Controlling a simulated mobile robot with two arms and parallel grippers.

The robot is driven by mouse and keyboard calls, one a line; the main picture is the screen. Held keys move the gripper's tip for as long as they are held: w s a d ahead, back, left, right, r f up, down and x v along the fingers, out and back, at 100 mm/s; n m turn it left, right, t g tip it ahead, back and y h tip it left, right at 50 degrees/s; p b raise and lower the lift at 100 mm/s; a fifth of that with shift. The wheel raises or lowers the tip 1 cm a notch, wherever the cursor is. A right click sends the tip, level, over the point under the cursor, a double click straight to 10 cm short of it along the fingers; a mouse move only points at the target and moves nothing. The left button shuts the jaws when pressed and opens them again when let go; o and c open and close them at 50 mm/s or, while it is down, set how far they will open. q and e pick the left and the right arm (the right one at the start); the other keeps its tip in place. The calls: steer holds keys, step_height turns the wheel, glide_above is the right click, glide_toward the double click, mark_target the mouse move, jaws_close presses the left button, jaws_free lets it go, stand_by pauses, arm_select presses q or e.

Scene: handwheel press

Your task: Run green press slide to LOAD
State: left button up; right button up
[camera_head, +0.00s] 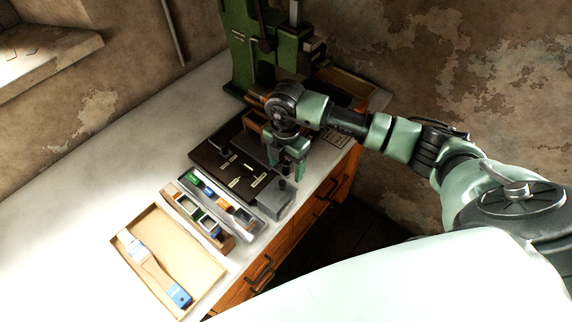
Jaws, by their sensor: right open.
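The green press (238,45) stands at the back of the bench, against the wall. Its upright metal slide (296,12) shows at the top right of its frame; any LOAD mark is too small to read. My right gripper (292,172) points down over the right part of a dark board (208,158), in front of the press. It is open, and nothing shows between its fingers. My right arm hides part of the press's lower front. My left gripper is not in view.
A grey metal box (275,200) stands close below my right gripper. Trays of small parts (187,216) and a shallow tray (205,270) with a brush-like tool (152,265) lie nearer. A wooden tray (345,84) sits right of the press. The bench's left side is clear.

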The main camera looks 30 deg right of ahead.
step_height(320, 180, up, 8)
steer(key=p, duration=0.5)
steer(key=shift+p, duration=0.35)
